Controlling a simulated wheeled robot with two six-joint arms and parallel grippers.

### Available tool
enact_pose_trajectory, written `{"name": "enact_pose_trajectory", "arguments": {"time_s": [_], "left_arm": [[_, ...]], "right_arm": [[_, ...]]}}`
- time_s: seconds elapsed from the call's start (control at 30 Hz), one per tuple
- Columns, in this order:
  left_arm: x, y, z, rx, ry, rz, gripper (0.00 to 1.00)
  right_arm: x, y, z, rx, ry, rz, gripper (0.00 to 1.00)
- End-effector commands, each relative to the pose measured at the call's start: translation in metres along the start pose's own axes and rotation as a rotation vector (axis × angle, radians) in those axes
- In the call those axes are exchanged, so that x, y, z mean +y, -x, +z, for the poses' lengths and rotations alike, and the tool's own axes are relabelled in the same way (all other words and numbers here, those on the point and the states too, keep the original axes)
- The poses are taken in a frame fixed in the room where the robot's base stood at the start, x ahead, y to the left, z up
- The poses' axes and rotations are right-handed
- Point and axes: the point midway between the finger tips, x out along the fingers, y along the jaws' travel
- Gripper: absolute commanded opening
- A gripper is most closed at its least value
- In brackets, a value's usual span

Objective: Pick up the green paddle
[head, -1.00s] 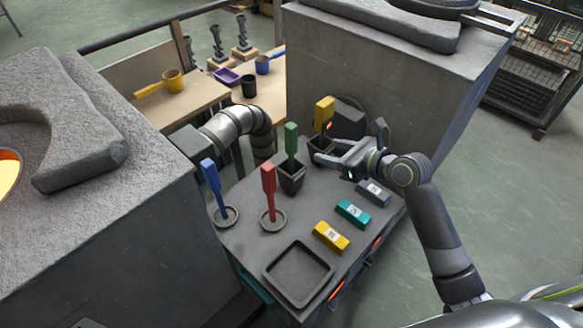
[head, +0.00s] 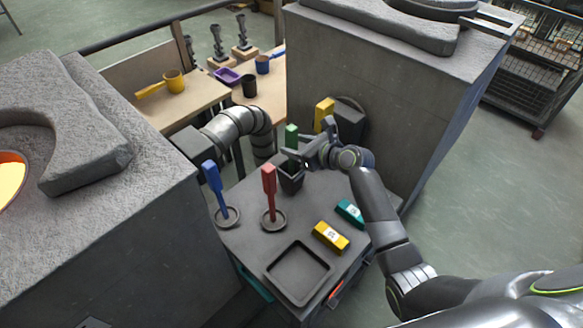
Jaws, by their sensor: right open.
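My left gripper is not in view.
A red paddle (head: 269,185) and a blue paddle (head: 212,180) stand in round dishes. Yellow (head: 331,237) and teal (head: 350,213) blocks and an empty square tray (head: 298,273) are nearer. Stone furnaces flank the cart.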

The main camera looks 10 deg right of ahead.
Motion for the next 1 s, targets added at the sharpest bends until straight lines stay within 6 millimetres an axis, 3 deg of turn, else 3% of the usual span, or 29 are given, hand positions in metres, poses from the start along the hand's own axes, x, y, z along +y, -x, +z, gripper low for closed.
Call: {"name": "enact_pose_trajectory", "arguments": {"time_s": [0.2, 0.53, 0.9, 1.0], "left_arm": [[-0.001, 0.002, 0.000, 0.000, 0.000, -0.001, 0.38], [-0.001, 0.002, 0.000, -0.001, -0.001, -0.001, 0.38], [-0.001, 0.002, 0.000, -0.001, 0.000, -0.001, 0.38], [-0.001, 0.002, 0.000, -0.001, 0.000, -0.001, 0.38]], "right_arm": [[0.000, -0.021, 0.000, -0.001, -0.001, 0.000, 0.51], [0.000, -0.024, 0.000, 0.000, 0.000, 0.000, 0.50], [0.000, -0.024, 0.001, -0.002, 0.000, 0.000, 0.03], [0.000, -0.024, 0.001, -0.002, 0.000, -0.001, 0.03]]}}
